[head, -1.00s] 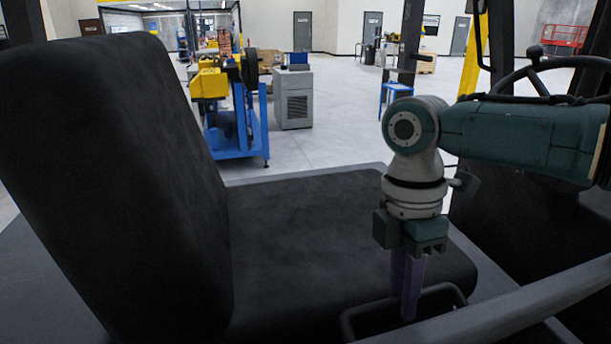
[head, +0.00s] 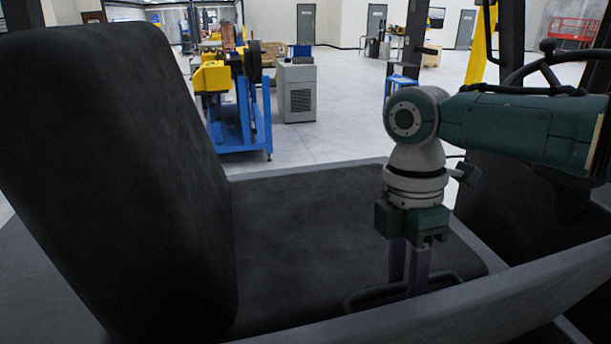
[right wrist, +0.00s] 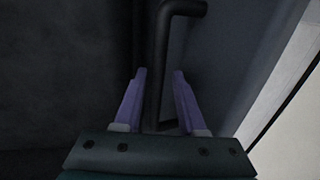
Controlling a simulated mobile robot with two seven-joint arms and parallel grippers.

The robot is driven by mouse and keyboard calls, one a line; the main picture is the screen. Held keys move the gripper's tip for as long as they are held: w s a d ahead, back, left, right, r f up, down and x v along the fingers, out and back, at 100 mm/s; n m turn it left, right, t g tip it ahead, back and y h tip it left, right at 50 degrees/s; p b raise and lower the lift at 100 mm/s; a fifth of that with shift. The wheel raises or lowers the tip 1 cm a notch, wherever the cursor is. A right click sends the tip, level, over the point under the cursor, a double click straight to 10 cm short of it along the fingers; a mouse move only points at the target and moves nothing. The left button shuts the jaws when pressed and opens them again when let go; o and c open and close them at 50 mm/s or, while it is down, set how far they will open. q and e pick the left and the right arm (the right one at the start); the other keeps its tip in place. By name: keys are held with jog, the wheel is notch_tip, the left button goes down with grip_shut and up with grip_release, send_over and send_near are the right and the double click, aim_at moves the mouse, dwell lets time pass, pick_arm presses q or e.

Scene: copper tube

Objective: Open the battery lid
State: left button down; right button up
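The black seat cushion (head: 300,230) and its backrest (head: 100,150) fill the left and middle of the head view. A black bar handle (head: 375,296) stands at the cushion's near side, beside a grey panel (head: 520,285). I cannot make out which part is the battery lid. My right gripper (head: 407,284) points down at the handle, its purple fingers apart. In the right wrist view the handle (right wrist: 159,75) runs between the open fingers (right wrist: 159,100), with a gap on either side. My left gripper is not in view.
A steering wheel (head: 548,60) and dark upright posts are at the right, close to my right arm. A blue stand with a yellow machine (head: 240,110) and a grey cabinet (head: 297,92) stand beyond the seat. The floor behind is open.

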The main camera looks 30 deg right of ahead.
jog(key=shift+o, duration=0.6)
jog(key=shift+r, duration=0.1)
jog(key=shift+w+r, duration=0.1)
jog(key=shift+w+r, duration=0.1)
jog(key=shift+r, duration=0.15)
notch_tip(320, 180, up, 9)
jog(key=w+b, duration=0.1)
jog(key=b, duration=0.2)
jog(key=shift+w+d, duration=0.2)
jog(key=shift+w, duration=0.05)
